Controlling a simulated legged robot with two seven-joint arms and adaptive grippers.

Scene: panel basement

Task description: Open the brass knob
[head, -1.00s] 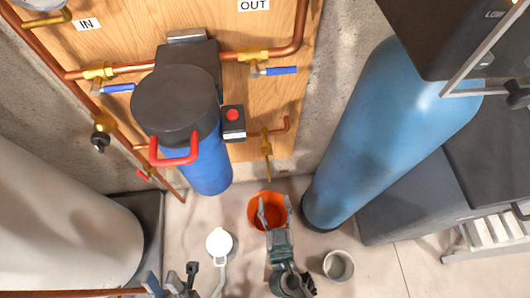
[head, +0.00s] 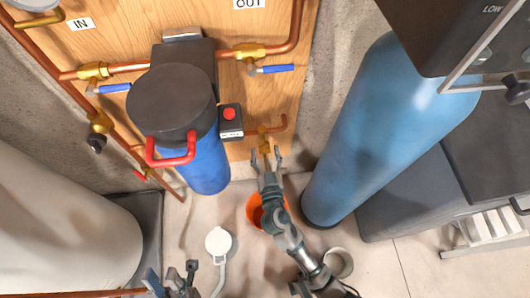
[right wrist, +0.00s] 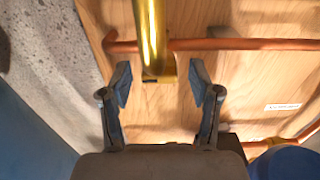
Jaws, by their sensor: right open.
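The brass fitting (head: 264,137) hangs from a short copper pipe low on the wooden panel. It fills the top middle of the right wrist view as a shiny brass tube (right wrist: 153,35). My right gripper (head: 267,154) is open, its fingers spread at the fitting's lower part in the head view. In the right wrist view the open gripper (right wrist: 160,86) has one finger on each side of the tube's lower end, with visible gaps. The arm hides part of the fitting in the head view. My left gripper (head: 172,278) is open and empty at the bottom edge.
An orange bucket (head: 254,212) stands below, partly behind my right arm. A blue filter housing (head: 205,165) is left of the fitting; a tall blue tank (head: 385,130) is at right. A white jug (head: 218,242) and grey cup (head: 340,262) stand on the floor.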

